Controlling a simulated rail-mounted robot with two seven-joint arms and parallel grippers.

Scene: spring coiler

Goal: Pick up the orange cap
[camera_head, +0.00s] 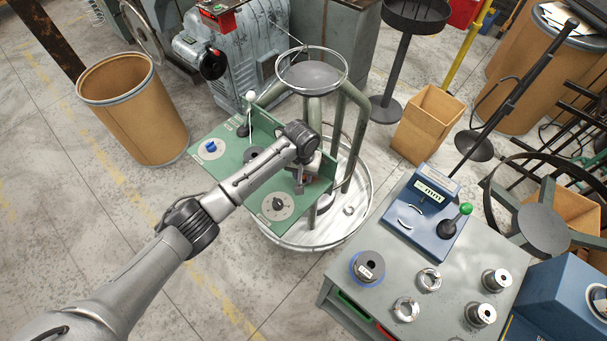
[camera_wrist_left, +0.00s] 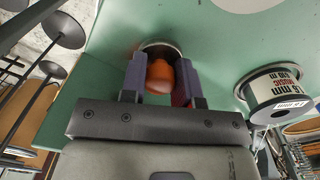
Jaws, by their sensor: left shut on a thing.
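The orange cap (camera_wrist_left: 160,76) shows in the left wrist view as a rounded orange piece between my two fingers, in front of a round fitting on the green panel (camera_wrist_left: 215,60). My left gripper (camera_wrist_left: 162,84) is shut on the cap, one finger on each side. I cannot tell whether the cap is still touching the panel fitting. In the head view my left gripper (camera_head: 305,181) is over the right part of the green panel (camera_head: 228,176), and the wrist hides most of the cap. My right gripper is in neither view.
A wire spool (camera_wrist_left: 277,95) sits on the panel beside the gripper. The panel also carries a blue cap (camera_head: 210,146) and a lever (camera_head: 246,112). A round metal stand (camera_head: 312,77) rises behind. A grey workbench (camera_head: 387,240) with spools and a blue device (camera_head: 425,213) stands right.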

